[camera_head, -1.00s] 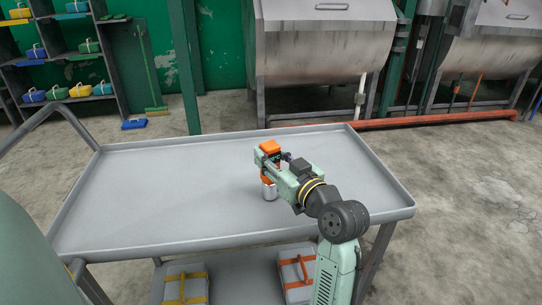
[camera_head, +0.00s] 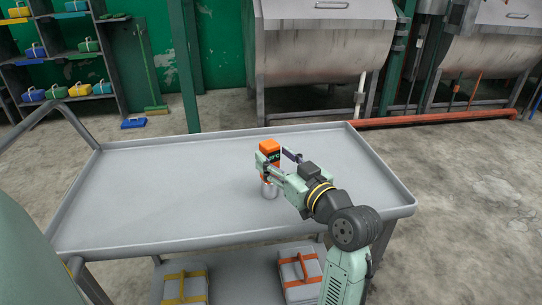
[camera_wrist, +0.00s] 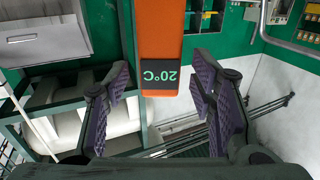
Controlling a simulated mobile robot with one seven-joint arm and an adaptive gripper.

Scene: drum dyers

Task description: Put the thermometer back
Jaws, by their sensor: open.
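In the wrist view the thermometer (camera_wrist: 162,40) shows a dark display reading 20°C, upside down in the picture. My gripper (camera_head: 277,159) is open, its fingers spread on either side of the thermometer. In the wrist view the purple finger pads (camera_wrist: 160,78) are apart from the orange body, with gaps on both sides.
The grey cart top (camera_head: 160,185) is otherwise clear, with a raised rim. Boxes with yellow (camera_head: 185,288) and orange (camera_head: 300,272) straps lie on its lower shelf. Large metal drum machines (camera_head: 320,55) stand behind, and a shelf of coloured cases (camera_head: 85,46) is at far left.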

